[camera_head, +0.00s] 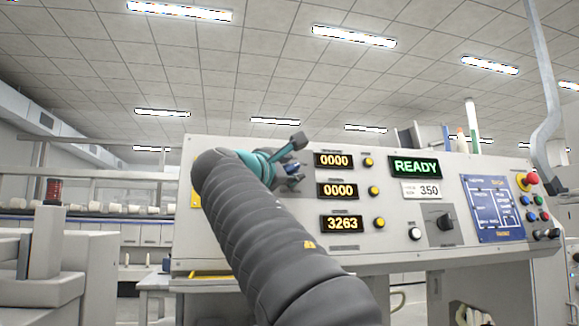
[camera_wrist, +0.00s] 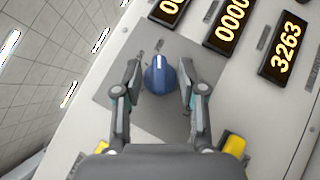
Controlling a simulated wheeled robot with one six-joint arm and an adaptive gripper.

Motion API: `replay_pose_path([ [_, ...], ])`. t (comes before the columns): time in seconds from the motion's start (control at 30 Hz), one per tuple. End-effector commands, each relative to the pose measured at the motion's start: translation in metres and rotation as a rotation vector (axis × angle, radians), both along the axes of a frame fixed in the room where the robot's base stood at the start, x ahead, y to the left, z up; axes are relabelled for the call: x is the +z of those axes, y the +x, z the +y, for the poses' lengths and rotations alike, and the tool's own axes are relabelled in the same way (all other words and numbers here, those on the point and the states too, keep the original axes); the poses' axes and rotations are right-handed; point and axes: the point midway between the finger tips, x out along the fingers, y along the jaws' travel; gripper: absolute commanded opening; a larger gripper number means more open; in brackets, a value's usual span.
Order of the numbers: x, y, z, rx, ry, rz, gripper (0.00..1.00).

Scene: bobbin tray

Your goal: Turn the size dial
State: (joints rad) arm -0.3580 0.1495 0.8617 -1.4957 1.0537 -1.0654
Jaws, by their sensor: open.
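A round blue dial (camera_wrist: 159,78) with a white pointer mark sits on a grey square plate (camera_wrist: 112,92) on the panel. In the wrist view its mark points to the top of the picture. My gripper (camera_wrist: 160,70) is open, with one finger on each side of the dial. A narrow gap shows between each finger and the dial, so neither visibly touches it. In the head view my gripper (camera_head: 292,162) is at the panel's left part, and a bit of blue shows between its fingers. My arm hides most of the dial and plate there.
The sloped control panel (camera_head: 375,162) carries three orange number displays (camera_head: 342,223), a green READY display (camera_head: 415,167) and a black rotary switch (camera_head: 446,222). Coloured buttons and a red knob (camera_head: 533,178) are at its right. A dark red-topped post (camera_head: 53,192) stands left.

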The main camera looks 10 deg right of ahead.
Motion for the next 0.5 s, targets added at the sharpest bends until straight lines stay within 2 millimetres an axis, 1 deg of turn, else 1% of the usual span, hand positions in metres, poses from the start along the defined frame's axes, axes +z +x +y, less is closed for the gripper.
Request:
replay_pose_path([
  [0.27,0.0001,0.0008,-0.0009,0.0,0.0,0.0,0.41],
  [0.3,0.0001,0.0008,-0.0009,0.0,0.0,0.0,0.31],
  [0.37,0.0001,0.0008,-0.0008,0.0,0.0,0.0,0.16],
  [0.4,0.0001,0.0008,-0.0008,0.0,0.0,0.0,0.06],
  [0.43,0.0001,0.0008,-0.0008,0.0,0.0,0.0,0.0],
  [0.5,0.0001,0.0006,-0.0008,0.0,0.0,0.0,0.0],
])
